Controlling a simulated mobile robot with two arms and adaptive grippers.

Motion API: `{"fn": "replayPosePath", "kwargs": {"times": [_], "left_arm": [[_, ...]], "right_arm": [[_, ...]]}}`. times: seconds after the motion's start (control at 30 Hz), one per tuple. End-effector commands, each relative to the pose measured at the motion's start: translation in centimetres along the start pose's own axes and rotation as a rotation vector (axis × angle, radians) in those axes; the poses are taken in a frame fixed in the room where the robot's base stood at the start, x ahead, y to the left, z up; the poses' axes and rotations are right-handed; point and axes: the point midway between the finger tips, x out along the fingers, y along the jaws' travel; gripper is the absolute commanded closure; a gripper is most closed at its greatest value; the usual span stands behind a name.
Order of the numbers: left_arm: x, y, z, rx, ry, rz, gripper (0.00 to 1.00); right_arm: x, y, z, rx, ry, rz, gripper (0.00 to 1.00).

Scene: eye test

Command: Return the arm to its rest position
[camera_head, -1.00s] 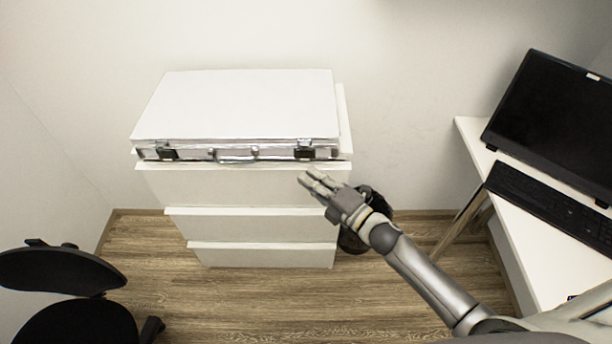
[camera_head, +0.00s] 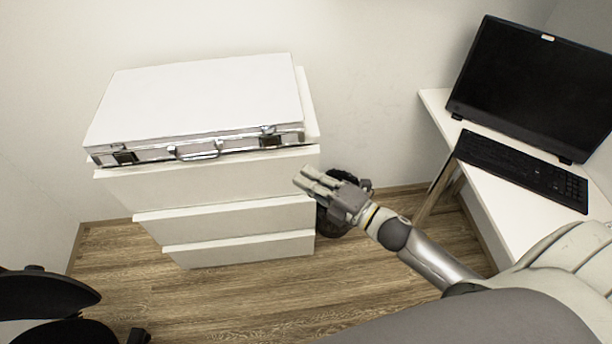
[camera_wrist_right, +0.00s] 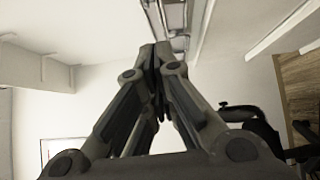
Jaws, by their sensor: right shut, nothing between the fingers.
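My right arm comes in from the lower right in the head view. Its gripper (camera_head: 308,178) hangs in front of the right end of the white drawer unit, with its fingers together and nothing between them. The right wrist view shows the same fingers (camera_wrist_right: 158,52) closed to a point. Past the fingertips there is a strip of metal trim at the top of that view. My left gripper is in neither view.
A closed white case (camera_head: 200,98) with metal latches lies on the drawer unit (camera_head: 215,184). A white desk (camera_head: 436,100) with a monitor (camera_head: 535,85) and keyboard (camera_head: 520,168) stands right. A black chair (camera_head: 45,292) is lower left. A dark object (camera_head: 334,222) stands beside the drawers.

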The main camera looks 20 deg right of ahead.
Motion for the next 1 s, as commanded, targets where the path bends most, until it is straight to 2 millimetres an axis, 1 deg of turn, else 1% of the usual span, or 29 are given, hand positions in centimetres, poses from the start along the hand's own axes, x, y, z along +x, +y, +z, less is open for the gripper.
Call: {"fn": "replayPosePath", "kwargs": {"times": [0.27, 0.33, 0.37, 0.47, 0.5, 0.57, 0.6, 0.67, 0.7, 0.77, 0.8, 0.87, 0.9, 0.97, 1.0], "left_arm": [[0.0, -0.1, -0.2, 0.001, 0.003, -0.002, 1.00], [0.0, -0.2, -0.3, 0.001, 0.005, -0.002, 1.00], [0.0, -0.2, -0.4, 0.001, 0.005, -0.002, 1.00], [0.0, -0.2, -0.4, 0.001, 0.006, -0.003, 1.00], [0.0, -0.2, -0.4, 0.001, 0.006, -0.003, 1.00], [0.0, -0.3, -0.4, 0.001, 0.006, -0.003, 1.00], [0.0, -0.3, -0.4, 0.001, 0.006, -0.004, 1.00], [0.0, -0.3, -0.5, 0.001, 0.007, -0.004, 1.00], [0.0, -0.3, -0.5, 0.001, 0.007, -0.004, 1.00], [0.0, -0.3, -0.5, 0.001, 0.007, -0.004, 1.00], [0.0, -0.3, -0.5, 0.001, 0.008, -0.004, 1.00], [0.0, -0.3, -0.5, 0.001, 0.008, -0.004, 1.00], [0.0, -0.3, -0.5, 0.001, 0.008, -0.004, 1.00], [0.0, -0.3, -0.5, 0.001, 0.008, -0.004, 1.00], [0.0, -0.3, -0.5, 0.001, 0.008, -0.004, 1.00]], "right_arm": [[0.0, -0.2, 0.1, 0.005, -0.003, -0.003, 1.00], [-0.1, -1.2, 0.4, 0.030, -0.020, -0.021, 1.00], [-0.2, -2.0, 0.7, 0.051, -0.034, -0.035, 1.00], [-1.1, -6.5, 2.1, 0.167, -0.112, -0.113, 1.00], [-1.8, -9.0, 2.7, 0.233, -0.157, -0.155, 1.00], [-3.2, -13.2, 3.5, 0.342, -0.233, -0.224, 1.00], [-4.3, -16.1, 3.8, 0.419, -0.288, -0.271, 1.00], [-6.3, -20.3, 3.9, 0.531, -0.372, -0.340, 1.00], [-7.7, -23.0, 3.7, 0.603, -0.428, -0.384, 1.00], [-10.1, -26.9, 3.1, 0.708, -0.513, -0.449, 1.00], [-11.8, -29.4, 2.5, 0.776, -0.571, -0.492, 1.00], [-14.6, -33.0, 1.3, 0.876, -0.660, -0.555, 1.00], [-16.5, -35.2, 0.2, 0.940, -0.720, -0.596, 1.00], [-19.4, -38.2, -1.6, 1.031, -0.811, -0.657, 1.00], [-21.5, -40.0, -3.0, 1.090, -0.874, -0.697, 1.00]]}}
